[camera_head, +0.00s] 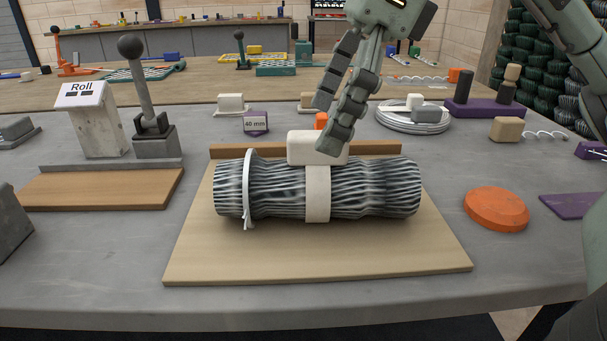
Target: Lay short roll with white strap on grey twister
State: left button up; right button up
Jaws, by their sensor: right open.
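A roll of grey wavy wire (275,190) lies on its side on a light wooden board. A white strap (317,197) runs down around its middle from a white block (303,146) on top. A thin white tie (249,185) circles its left part. My right gripper (329,123) is open, its fingers pointing down above the roll. One fingertip is at the white block's right part; I cannot tell if it touches. A grey lever with a dark ball knob (145,95) stands at the left on a grey base; I cannot tell whether it is the grey twister. My left gripper is not in view.
The light board (320,257) has a brown back ledge. A small "40 mm" sign (256,122) stands behind it. A "Roll" sign (82,94) and brown board (100,189) are left. An orange disc (496,209) and coiled white cable (413,123) are right. The front table edge is clear.

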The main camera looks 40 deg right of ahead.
aim_at(305, 160)
jog(key=x, duration=0.6)
jog(key=shift+a+f, duration=0.1)
jog(key=shift+f, duration=0.05)
jog(key=shift+w, duration=0.1)
jog(key=c, duration=1.9)
jog(key=shift+c, duration=0.4)
